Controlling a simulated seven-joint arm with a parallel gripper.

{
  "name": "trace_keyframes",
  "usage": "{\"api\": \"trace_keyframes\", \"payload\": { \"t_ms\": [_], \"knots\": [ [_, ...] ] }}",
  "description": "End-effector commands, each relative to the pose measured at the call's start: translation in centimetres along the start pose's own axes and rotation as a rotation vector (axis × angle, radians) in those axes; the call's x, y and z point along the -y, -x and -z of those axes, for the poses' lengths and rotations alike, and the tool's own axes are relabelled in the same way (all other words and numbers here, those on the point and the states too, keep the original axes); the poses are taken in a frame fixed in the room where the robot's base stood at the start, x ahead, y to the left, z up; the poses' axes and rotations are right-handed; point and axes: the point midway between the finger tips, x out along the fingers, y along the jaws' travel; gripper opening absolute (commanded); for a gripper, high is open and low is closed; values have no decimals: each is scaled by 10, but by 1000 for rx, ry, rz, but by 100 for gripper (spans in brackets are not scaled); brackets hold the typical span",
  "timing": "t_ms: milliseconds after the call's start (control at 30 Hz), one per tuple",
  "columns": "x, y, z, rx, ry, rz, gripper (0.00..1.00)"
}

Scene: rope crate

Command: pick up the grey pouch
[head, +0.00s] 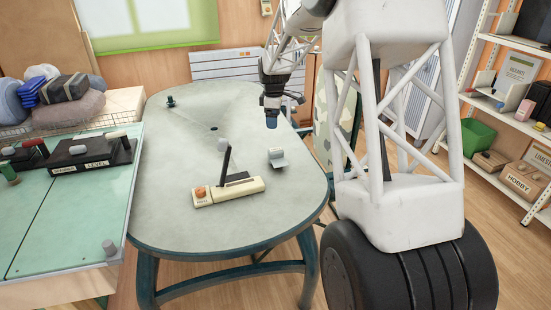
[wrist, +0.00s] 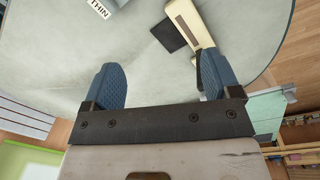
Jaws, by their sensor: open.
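Several soft items lie heaped in a wire crate (head: 120,100) at the left of the head view. The lowest at the front is a large, rounded brownish-grey pouch-like thing (head: 78,108), partly under a dark striped bundle (head: 64,87). A smaller light grey rounded item (head: 42,72) lies behind; I cannot tell for certain which is the grey pouch. My gripper (head: 271,122) hangs over the right part of the oval table, well to the right of the crate. In the wrist view its two blue fingers (wrist: 161,80) are wide apart with nothing between them.
The oval table (head: 180,210) bears a cream lever box (head: 228,192), a small grey holder (head: 278,158) and a dark green knob (head: 170,102). A green-topped bench (head: 70,225) with black lever boxes stands in front of the crate. Shelves (head: 500,110) stand at right.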

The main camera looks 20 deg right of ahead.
Motion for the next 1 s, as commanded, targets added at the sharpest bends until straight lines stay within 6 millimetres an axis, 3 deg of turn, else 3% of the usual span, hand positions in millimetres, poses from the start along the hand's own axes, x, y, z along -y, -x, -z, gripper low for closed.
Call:
{"api": "trace_keyframes", "payload": {
  "t_ms": [200, 600, 833, 1000],
  "knots": [
    [-44, -44, 5, 4, 105, 17, 83],
    [-115, -130, 10, 6, 299, 45, 83],
    [-143, -174, 11, 5, 391, 59, 83],
    [-153, -190, 11, 4, 425, 62, 83]
  ]
}}
